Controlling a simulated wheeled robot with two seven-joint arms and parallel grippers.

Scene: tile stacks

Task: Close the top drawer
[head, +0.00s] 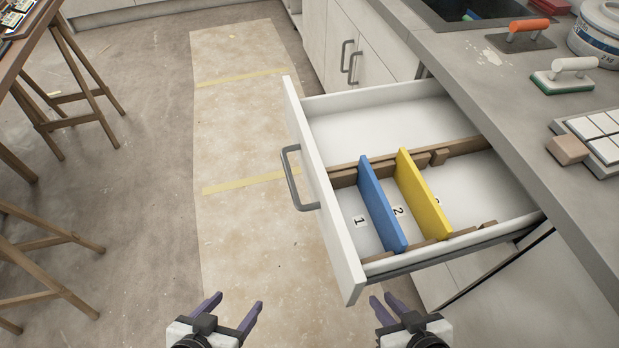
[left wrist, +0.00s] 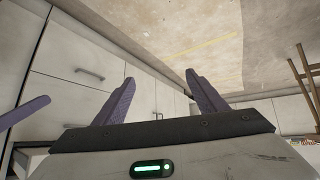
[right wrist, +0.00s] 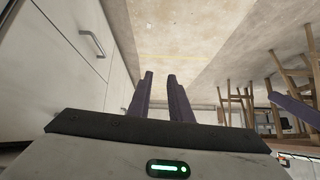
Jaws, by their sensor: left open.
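The top drawer (head: 346,262) is pulled well out from under the grey counter in the head view. Its white front carries a grey bar handle (head: 292,178). Inside are wooden rails, a blue divider (head: 382,205), a yellow divider (head: 422,195) and number labels. My left gripper (head: 236,303) is open and empty, left of the drawer front and nearer to me. My right gripper (head: 383,298) is just in front of the drawer's near corner, apart from the handle. Its fingers show a narrow gap with nothing between them in the right wrist view (right wrist: 160,75).
The counter (head: 480,75) holds a sink, a bucket (head: 598,35), trowels and a tile stack (head: 595,130). Other cabinet doors (head: 345,45) are shut behind the drawer. Wooden trestles (head: 60,90) stand at the left. The floor left of the drawer is clear.

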